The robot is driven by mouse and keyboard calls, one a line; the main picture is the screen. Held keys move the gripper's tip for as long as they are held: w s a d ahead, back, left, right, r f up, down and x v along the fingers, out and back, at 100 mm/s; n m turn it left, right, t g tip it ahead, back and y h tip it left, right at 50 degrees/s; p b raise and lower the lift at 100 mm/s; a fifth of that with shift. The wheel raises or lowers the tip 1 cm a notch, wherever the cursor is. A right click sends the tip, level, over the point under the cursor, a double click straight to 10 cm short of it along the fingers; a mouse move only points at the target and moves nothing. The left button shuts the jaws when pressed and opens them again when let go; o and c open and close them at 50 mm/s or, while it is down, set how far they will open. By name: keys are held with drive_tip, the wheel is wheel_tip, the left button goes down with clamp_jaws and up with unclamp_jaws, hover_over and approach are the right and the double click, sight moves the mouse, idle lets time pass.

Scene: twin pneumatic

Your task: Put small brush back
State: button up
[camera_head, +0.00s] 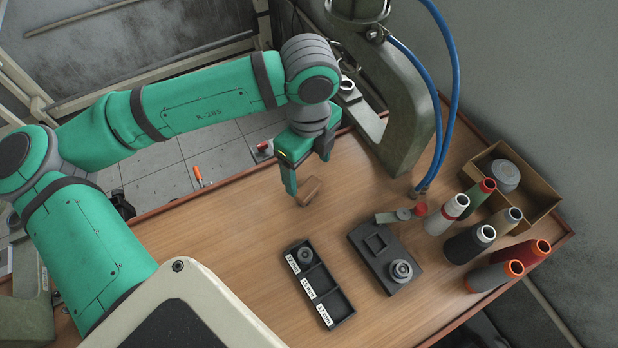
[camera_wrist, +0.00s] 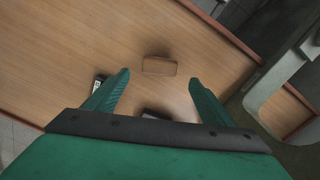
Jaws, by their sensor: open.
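A small brown wooden block-shaped piece (camera_head: 308,191), which looks like the small brush, is on the table just beyond my gripper. Its bristles cannot be made out. In the wrist view the brown piece (camera_wrist: 159,66) lies just ahead of the gap between my fingertips. My gripper (camera_head: 308,174) is open, with its fingers pointing down near the left side of the table. In the wrist view my gripper (camera_wrist: 158,82) has its two green fingers spread with nothing between them.
A black tray (camera_head: 318,284) with labelled compartments holds a ring-shaped part. A dark fixture plate (camera_head: 372,255) lies beside it. A green press frame (camera_head: 405,115) with blue hoses rises behind. Wood between brush and tray is clear.

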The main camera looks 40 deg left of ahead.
drive_tip(key=shift+r, duration=1.5)
